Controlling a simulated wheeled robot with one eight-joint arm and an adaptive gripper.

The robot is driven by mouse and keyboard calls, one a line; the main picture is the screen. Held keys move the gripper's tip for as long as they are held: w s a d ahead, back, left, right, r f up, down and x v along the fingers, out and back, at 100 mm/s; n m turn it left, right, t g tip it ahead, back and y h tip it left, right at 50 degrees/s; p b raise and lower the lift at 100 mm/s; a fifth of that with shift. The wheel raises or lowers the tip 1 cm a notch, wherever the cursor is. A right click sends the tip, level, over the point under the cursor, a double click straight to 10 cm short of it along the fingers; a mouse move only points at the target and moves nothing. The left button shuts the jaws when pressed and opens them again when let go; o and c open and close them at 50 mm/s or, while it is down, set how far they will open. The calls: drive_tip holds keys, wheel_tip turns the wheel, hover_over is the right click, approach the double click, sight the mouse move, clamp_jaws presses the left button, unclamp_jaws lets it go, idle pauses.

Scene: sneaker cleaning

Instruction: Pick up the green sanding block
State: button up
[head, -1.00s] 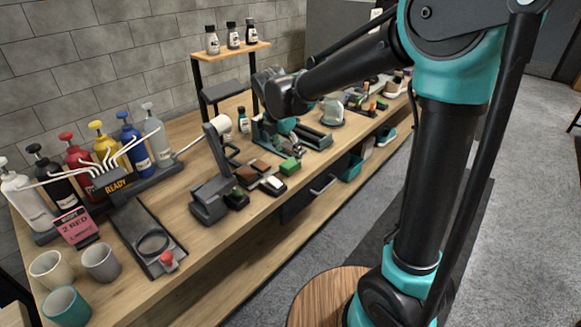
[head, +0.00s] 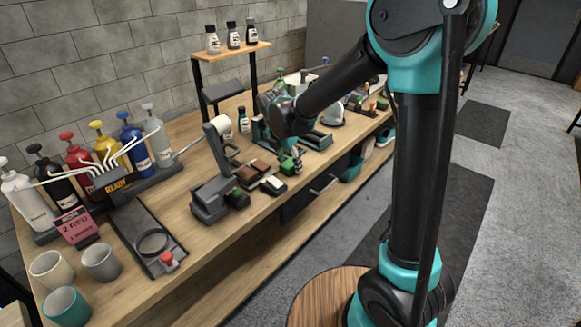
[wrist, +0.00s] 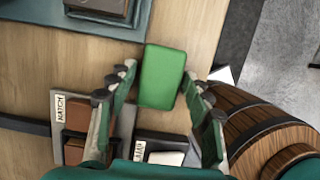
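The green sanding block (wrist: 163,75) lies on the wooden bench, just past a tray, in the wrist view. My gripper (wrist: 158,78) is open, with one fingertip at the left of the block and one at its right. A small gap shows at each side, and I cannot tell the height of the fingertips above the bench. In the head view my gripper (head: 291,160) is over the block's place and largely hides the block.
A labelled tray (wrist: 125,115) with brown blocks and a white-topped block (wrist: 166,157) stands close to the fingers. The bench's front edge is near the block.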

sight(290, 163)
drive_tip(key=c, duration=0.9)
drive_tip(key=shift+r, duration=0.1)
wheel_tip(290, 163, up, 20)
drive_tip(key=shift+f, duration=0.1)
